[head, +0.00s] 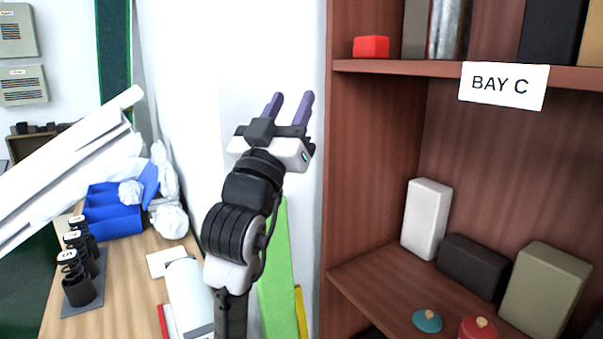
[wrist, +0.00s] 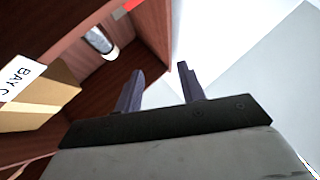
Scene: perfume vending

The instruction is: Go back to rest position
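My gripper (head: 288,106) is raised in the middle of the head view, in front of the white wall and left of the wooden shelf (head: 378,160). Its two purple fingers point up and are apart, with nothing between them. In the wrist view my gripper (wrist: 160,88) also shows spread, empty fingers. There the shelf (wrist: 152,30) fills the upper left and pale wall lies to the right.
The shelf carries a "BAY C" label (head: 503,86), a red block (head: 371,47) and several boxes, including a white box (head: 426,219).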

